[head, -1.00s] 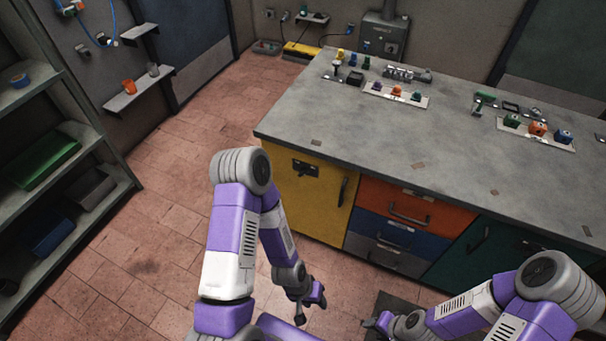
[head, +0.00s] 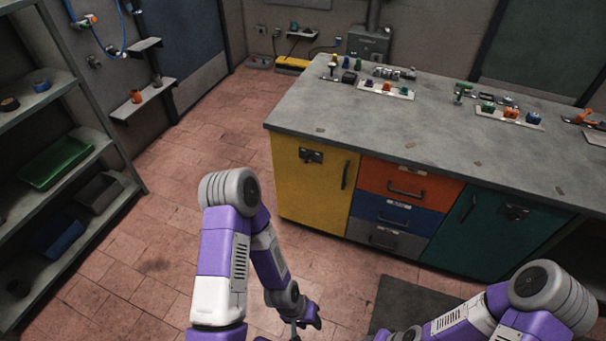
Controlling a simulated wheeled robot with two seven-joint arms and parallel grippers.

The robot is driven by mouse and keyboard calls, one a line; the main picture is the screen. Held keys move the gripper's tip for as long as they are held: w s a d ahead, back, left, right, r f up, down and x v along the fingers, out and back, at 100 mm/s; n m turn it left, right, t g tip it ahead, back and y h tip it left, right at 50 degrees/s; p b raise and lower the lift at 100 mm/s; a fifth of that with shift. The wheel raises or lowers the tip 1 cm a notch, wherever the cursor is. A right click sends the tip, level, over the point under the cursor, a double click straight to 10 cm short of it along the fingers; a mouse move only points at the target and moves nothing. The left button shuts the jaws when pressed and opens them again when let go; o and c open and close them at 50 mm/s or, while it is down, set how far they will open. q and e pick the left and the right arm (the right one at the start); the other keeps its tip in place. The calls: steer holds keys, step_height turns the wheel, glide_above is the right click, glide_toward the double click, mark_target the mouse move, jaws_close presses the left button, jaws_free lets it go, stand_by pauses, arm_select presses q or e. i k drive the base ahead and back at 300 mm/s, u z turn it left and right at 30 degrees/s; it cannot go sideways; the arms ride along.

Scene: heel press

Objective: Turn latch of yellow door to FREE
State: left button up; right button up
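The yellow door (head: 305,195) is the left front of the workbench and looks closed. Its latch (head: 311,155) is a dark plate with a small knob near the door's upper left. Its setting is too small to read. A dark upright handle (head: 345,175) is on the door's right side. My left gripper (head: 302,332) is low at the bottom edge of the head view, below and apart from the door, and partly cut off. Its fingers are too small to judge. My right arm comes in at the bottom right, and its gripper is cut off by the frame's edge.
Orange, blue and grey drawers (head: 405,190) and a teal door (head: 490,225) are right of the yellow door. The worktop (head: 400,130) holds several small coloured parts. A shelf rack (head: 110,150) stands at the left. The tiled floor before the yellow door is clear; a dark mat (head: 410,300) lies right.

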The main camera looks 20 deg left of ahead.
mark_target(309, 157)
steer(key=z, duration=0.35)
steer(key=i, duration=1.1)
steer(key=u, duration=0.5)
